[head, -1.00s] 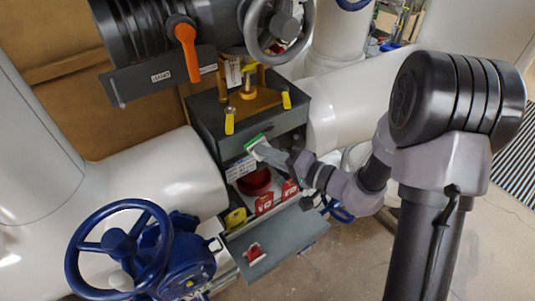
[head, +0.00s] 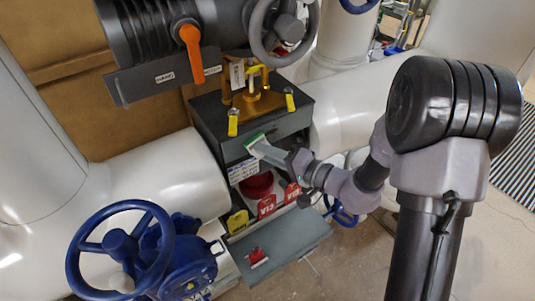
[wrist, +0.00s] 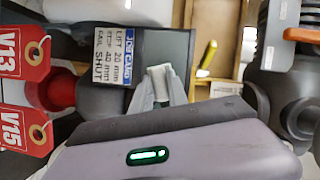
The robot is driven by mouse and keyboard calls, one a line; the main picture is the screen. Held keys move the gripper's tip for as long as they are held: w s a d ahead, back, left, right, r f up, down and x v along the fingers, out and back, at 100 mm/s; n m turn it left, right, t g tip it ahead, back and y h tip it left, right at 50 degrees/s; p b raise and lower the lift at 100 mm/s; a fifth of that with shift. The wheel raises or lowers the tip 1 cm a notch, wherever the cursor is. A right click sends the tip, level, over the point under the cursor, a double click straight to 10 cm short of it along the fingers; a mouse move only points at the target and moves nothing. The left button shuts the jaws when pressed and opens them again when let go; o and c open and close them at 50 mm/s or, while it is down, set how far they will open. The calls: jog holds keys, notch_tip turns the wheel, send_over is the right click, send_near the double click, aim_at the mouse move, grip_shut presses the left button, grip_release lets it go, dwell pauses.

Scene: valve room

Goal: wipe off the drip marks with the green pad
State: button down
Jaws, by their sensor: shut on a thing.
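The green pad (head: 254,139), with a pale backing, is held at the tip of my gripper (head: 261,148). It is at the front of the dark grey cabinet (head: 217,147), just above a white label (head: 241,170). I cannot tell whether the pad touches the cabinet face. In the wrist view my gripper (wrist: 160,92) is shut on the pad (wrist: 158,76), mostly its pale part showing, beside the label (wrist: 112,55). I cannot make out any drip marks; the pad and fingers may hide some of the face.
Below is an open compartment with a red round object (head: 257,185) and red tags (head: 267,206). A grey flap (head: 285,240) juts out under it. A blue handwheel (head: 119,247) stands at lower left. An orange-handled valve (head: 192,52) and grey handwheel hang above. White pipes flank the cabinet.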

jog(key=shift+w, duration=0.1)
jog(key=shift+w+d+b, duration=0.7)
jog(key=shift+d+b, duration=0.05)
jog(key=shift+d, duration=0.25)
jog(key=shift+w+d+b, duration=0.65)
jog(key=shift+d+b, duration=0.05)
jog(key=shift+d, duration=0.3)
jog(key=shift+w+d+b, duration=0.7)
jog(key=shift+d+b, duration=0.05)
jog(key=shift+d, duration=0.25)
jog(key=shift+f+b, duration=0.15)
jog(key=shift+b, duration=0.15)
